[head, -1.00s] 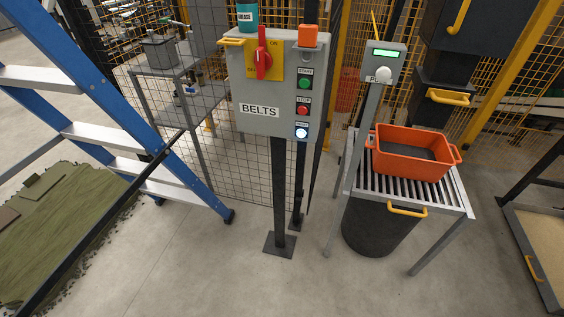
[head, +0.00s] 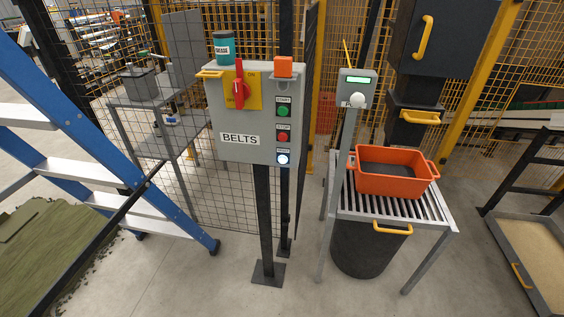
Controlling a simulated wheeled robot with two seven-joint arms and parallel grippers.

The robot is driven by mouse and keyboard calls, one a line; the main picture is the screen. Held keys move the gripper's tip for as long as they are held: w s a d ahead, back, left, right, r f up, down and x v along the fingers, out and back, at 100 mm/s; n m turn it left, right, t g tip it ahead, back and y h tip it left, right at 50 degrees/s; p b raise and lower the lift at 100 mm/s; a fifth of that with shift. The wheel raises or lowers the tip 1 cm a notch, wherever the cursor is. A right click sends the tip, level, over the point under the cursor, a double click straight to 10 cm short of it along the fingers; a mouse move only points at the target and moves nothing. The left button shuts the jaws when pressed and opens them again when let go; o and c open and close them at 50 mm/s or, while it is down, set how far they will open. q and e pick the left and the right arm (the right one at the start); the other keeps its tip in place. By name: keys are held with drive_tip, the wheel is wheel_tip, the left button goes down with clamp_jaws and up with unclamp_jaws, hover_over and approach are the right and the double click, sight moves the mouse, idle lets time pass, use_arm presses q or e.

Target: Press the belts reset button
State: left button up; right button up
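The grey BELTS control box (head: 226,153) stands on a dark post in the middle of the head view. On its right side is a column of buttons: a green start button (head: 283,111), a red stop button (head: 283,137) and, lowest, a white, bright-looking button (head: 283,159) with a small label above it, too small to read here. A red rotary switch (head: 239,88) on a yellow plate sits at the upper left of the box. Neither of my grippers is in view.
A teal tin (head: 224,48) and an orange block (head: 284,66) sit on top of the box. A blue ladder (head: 75,135) stands left. At right are a post with a small display (head: 357,80) and an orange crate (head: 396,184) on a slatted table. Floor in front is clear.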

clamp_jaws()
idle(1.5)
